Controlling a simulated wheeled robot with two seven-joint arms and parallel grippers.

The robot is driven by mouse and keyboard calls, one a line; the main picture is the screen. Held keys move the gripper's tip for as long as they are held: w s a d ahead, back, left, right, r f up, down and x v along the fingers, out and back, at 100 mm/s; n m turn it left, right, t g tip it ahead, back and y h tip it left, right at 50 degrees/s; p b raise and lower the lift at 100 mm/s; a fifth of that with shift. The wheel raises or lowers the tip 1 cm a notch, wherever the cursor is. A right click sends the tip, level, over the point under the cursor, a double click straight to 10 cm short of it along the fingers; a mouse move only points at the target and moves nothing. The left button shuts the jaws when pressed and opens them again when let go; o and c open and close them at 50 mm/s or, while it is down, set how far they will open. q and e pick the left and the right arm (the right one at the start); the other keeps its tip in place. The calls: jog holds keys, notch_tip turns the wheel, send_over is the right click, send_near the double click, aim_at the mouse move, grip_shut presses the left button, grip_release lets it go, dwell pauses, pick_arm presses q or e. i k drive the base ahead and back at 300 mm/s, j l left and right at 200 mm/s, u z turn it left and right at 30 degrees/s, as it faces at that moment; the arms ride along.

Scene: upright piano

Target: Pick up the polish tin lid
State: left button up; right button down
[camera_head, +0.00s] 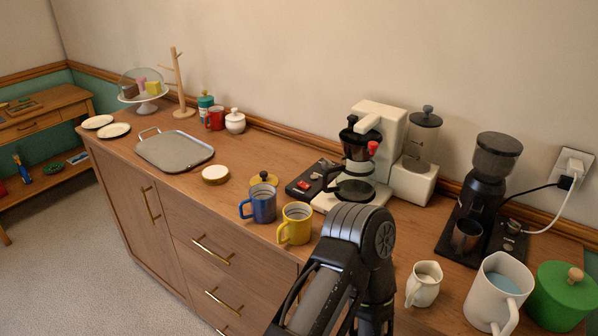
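I cannot make out a thing that is clearly a polish tin lid. A small round tin-like dish with a cream top and brown side (215,174) lies on the sideboard, right of the grey tray. A yellow round lid with a small knob (264,179) shows behind the blue mug. I cannot tell whether either is the polish tin lid. One of my dark arms rises from the bottom edge, bends in front of the coffee maker and runs down out of the frame. Its fingers are not visible. My other arm does not show.
The wooden sideboard (190,202) bears a grey tray (174,150), a blue mug (263,204), a yellow mug (296,224), a coffee maker (392,130), a grinder (484,185), a cream jug (424,284), a white pitcher (492,296) and a green pot (556,298).

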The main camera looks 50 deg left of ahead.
aim_at(263, 177)
jog(key=k+j+z, duration=0.2)
jog(key=j, duration=0.5)
jog(key=k+j+z, duration=0.2)
jog(key=k+j, duration=0.3)
jog(key=j, duration=0.15)
jog(key=k+j+z, duration=0.15)
jog(key=k+j, duration=0.25)
jog(key=j, duration=0.2)
jog(key=k+j+z, duration=0.2)
jog(key=k+j, duration=0.2)
jog(key=j, duration=0.15)
jog(key=k+j, duration=0.4)
